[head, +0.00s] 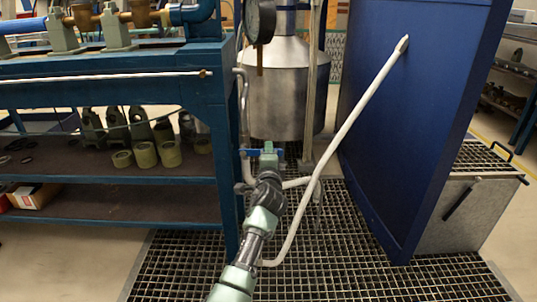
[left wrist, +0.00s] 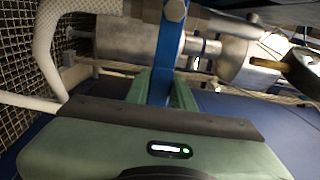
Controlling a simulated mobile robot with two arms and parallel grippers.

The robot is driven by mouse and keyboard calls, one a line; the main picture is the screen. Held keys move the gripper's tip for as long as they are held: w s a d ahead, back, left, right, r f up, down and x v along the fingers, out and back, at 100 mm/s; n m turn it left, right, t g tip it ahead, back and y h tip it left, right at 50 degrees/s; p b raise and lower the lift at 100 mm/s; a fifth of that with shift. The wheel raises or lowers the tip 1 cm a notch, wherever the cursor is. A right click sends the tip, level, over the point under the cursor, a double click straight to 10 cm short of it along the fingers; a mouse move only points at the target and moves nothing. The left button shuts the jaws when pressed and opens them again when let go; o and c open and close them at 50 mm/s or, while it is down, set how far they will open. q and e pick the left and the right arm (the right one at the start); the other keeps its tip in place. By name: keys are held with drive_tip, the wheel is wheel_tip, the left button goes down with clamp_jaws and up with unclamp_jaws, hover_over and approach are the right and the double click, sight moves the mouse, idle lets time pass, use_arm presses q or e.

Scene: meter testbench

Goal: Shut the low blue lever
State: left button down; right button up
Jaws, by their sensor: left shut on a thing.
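The low blue lever (head: 252,152) sits on the pipework beside the blue bench leg, low above the floor grating. My left gripper (head: 268,150) reaches it from the front. In the left wrist view the blue lever (left wrist: 168,60) runs up between the two green fingers (left wrist: 164,92), which are shut on it. A bolt head shows at the lever's upper end. In the head view the gripper and wrist hide part of the lever and the valve below it. My right gripper is not in view.
The blue bench (head: 120,72) with its lower shelves stands close on the left. A white hose (head: 335,140) slants across to a large blue panel (head: 405,110) on the right. A metal tank (head: 285,95) stands behind. Grating (head: 330,260) covers the floor.

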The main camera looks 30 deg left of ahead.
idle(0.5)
use_arm(q)
drive_tip(key=c, duration=1.2)
unclamp_jaws()
drive_tip(key=p+v, duration=0.2)
drive_tip(key=v, duration=0.6)
drive_tip(key=shift+p, duration=0.4)
drive_tip(key=shift+w+a, duration=0.1)
